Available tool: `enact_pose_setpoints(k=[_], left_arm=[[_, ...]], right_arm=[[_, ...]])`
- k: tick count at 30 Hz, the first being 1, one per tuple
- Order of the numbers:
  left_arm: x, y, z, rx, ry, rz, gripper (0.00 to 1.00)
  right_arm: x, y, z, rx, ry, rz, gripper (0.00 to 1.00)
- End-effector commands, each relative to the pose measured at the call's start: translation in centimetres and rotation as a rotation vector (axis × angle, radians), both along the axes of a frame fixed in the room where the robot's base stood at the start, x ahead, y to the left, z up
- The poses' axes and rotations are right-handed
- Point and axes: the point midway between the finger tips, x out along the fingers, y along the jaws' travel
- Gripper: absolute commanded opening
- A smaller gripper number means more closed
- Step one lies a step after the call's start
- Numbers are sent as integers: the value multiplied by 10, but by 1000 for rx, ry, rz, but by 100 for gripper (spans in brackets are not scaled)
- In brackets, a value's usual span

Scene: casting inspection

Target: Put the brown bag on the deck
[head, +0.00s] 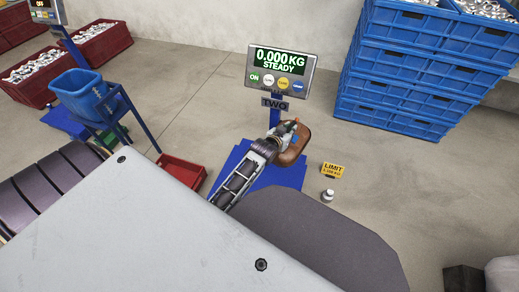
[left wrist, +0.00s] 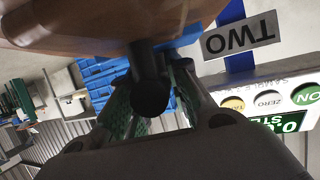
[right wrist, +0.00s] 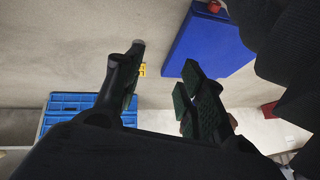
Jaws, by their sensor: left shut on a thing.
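The brown bag (head: 294,148) is in my left gripper (head: 284,137), over the blue deck (head: 245,172) of the scale marked TWO. The bag also fills the top of the left wrist view (left wrist: 75,25), close against the fingers. The scale display (head: 281,72) reads 0.000 KG, STEADY. A gap between bag and deck cannot be judged clearly. The blue deck also shows in the right wrist view (right wrist: 208,48). My right gripper (right wrist: 160,90) is open and empty there, with its fingers apart; it is hidden in the head view.
A yellow LIMIT sign (head: 333,170) and a small metal weight (head: 327,195) are on the floor right of the deck. A red tray (head: 183,171) lies to its left. Blue crates (head: 395,105) are stacked behind right. A blue bin (head: 82,93) stands at left.

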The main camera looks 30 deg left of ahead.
Motion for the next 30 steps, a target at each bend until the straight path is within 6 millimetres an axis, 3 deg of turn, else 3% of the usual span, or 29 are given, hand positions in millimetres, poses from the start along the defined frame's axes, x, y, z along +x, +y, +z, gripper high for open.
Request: enact_pose_setpoints(k=[11, 30], left_arm=[[16, 22, -34, -1, -18, 22, 0], [20, 56, -104, -10, -24, 91, 0]], right_arm=[[1, -4, 16, -26, 9, 17, 40], [4, -4, 39, -41, 30, 19, 40]])
